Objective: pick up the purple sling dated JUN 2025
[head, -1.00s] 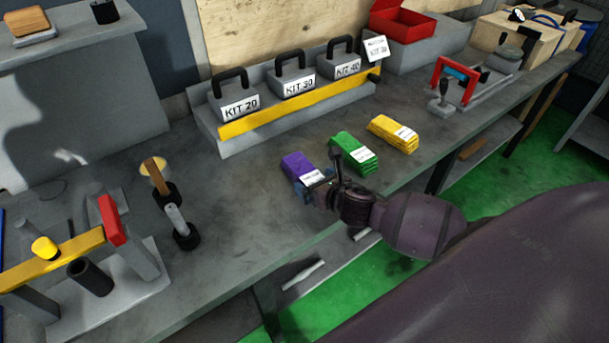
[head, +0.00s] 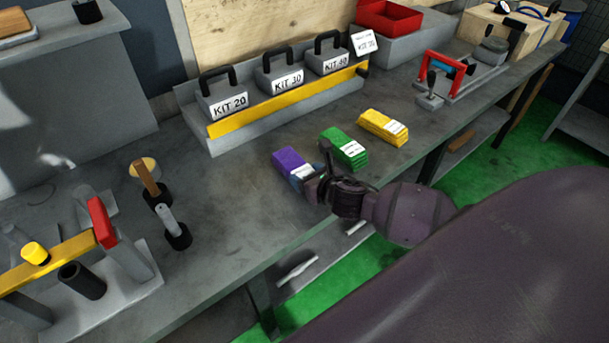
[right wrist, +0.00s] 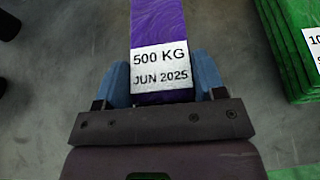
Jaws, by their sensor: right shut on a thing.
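The purple sling (head: 288,160) lies folded on the grey bench, to the left of the green sling. In the right wrist view the purple sling (right wrist: 158,22) carries a white label reading "500 KG JUN 2025". My right gripper (head: 303,176) reaches it from the front right. In the right wrist view my right gripper (right wrist: 162,82) has its blue fingers on both sides of the labelled end, shut on the sling. The sling still appears to rest on the bench. My left gripper is not in view.
A green sling (head: 345,147) and a yellow sling (head: 383,126) lie to the right. Behind stands a rack (head: 290,103) with KIT 20, KIT 30 and KIT 40 weights. A holder with upright tools (head: 172,228) stands at left. The bench between is clear.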

